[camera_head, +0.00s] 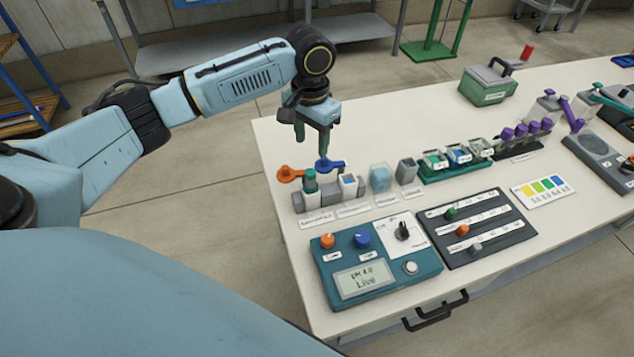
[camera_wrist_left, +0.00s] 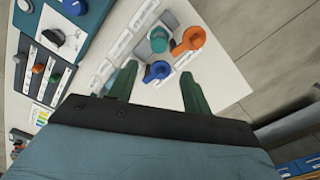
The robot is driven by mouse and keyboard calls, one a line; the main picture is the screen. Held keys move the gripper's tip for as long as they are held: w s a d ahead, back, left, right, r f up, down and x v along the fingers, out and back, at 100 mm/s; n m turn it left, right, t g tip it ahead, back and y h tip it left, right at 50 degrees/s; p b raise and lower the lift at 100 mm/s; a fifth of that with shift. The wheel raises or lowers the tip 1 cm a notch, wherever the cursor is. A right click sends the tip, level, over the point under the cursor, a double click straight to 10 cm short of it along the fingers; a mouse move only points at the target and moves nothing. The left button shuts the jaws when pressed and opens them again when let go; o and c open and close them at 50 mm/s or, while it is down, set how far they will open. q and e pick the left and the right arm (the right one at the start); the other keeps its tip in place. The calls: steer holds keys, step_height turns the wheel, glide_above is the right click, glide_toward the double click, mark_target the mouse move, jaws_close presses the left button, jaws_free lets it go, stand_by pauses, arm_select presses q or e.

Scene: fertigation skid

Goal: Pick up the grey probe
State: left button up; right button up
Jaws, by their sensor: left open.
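No part is clearly marked as the grey probe. A grey upright piece (camera_head: 407,171) stands behind a label on the white table. A grey knob-like piece (camera_head: 475,248) sits in the front row of the dark panel (camera_head: 508,236). I cannot tell which of them is the probe. My left gripper (camera_head: 311,148) is open and empty, pointing down above the table's left end. It is above the orange lever (camera_head: 290,174), teal cap (camera_head: 310,180) and blue lever (camera_head: 329,166). In the left wrist view its fingers (camera_wrist_left: 158,76) frame the blue lever (camera_wrist_left: 157,72). My right gripper is not in view.
A teal meter (camera_head: 372,272) with knobs and a screen stands at the front. The table's back middle (camera_head: 400,115) is bare.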

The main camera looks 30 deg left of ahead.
mark_target(310, 172)
arm_select(q)
steer(key=f, duration=0.6)
steer(key=shift+s+b, duration=0.25)
steer(key=shift+b, duration=0.05)
steer(key=shift+f, duration=0.55)
steer(key=f, duration=0.3)
steer(key=shift+s+d+f, duration=0.1)
steer(key=shift+s+f, duration=0.2)
steer(key=shift+f+b, duration=0.3)
steer(key=shift+f, duration=0.25)
steer(key=shift+c, duration=0.6)
steer(key=c, duration=0.7)
steer(key=shift+c, duration=0.3)
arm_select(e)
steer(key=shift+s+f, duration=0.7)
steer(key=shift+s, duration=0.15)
arm_select(q)
steer(key=shift+r, duration=0.1)
